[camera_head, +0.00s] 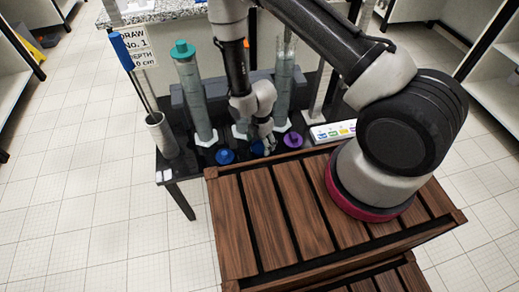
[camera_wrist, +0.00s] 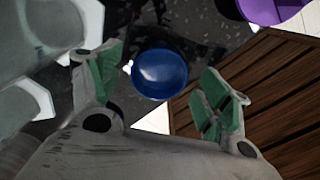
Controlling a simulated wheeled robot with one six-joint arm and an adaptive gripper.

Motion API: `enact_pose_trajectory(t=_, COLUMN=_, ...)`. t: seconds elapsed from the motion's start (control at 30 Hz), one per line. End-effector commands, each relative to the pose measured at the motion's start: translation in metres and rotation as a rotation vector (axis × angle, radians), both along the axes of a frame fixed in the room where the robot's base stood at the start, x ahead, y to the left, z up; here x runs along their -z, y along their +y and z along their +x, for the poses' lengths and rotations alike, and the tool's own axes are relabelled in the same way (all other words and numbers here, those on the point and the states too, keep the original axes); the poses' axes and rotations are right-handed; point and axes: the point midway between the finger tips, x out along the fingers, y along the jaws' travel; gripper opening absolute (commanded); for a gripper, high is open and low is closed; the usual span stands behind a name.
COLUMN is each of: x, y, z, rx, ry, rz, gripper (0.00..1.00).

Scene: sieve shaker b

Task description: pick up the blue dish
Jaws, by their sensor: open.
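A round blue dish (camera_wrist: 159,73) lies on the dark table in the wrist view, between and beyond my open fingers. In the head view a blue dish (camera_head: 257,149) shows partly behind my gripper (camera_head: 263,138). A second blue dish (camera_head: 225,156) lies to its left, in plain sight. My gripper (camera_wrist: 162,88) is open, with green pads on both fingers and nothing between them. The fingers are close to the dish; I cannot tell their exact height above it.
A purple dish (camera_head: 293,140) lies to the right, also at the wrist view's top right (camera_wrist: 275,8). Tall clear cylinders (camera_head: 193,95) stand behind and left of my gripper. The slatted wooden crate (camera_head: 228,215) is close in front. A labelled strip (camera_head: 333,131) lies right.

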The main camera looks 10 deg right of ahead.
Motion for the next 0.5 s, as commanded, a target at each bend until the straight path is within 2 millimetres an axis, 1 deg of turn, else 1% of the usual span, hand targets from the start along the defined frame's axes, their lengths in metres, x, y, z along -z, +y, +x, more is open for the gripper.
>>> enact_pose_trajectory(t=0.03, x=0.008, y=-0.001, z=-0.001, rx=0.001, ry=0.003, rz=-0.002, gripper=0.78)
enact_pose_trajectory(t=0.13, x=0.016, y=0.000, z=-0.001, rx=0.001, ry=0.001, rz=-0.001, gripper=0.78)
enact_pose_trajectory(t=0.37, x=0.018, y=0.000, z=0.000, rx=0.001, ry=0.000, rz=0.000, gripper=0.78)
enact_pose_trajectory(t=0.4, x=0.018, y=0.000, z=0.000, rx=0.001, ry=0.001, rz=-0.001, gripper=0.74)
enact_pose_trajectory(t=0.47, x=0.018, y=0.000, z=0.000, rx=0.001, ry=0.001, rz=-0.001, gripper=0.63)
enact_pose_trajectory(t=0.5, x=0.018, y=0.000, z=0.000, rx=0.001, ry=0.001, rz=-0.001, gripper=0.56)
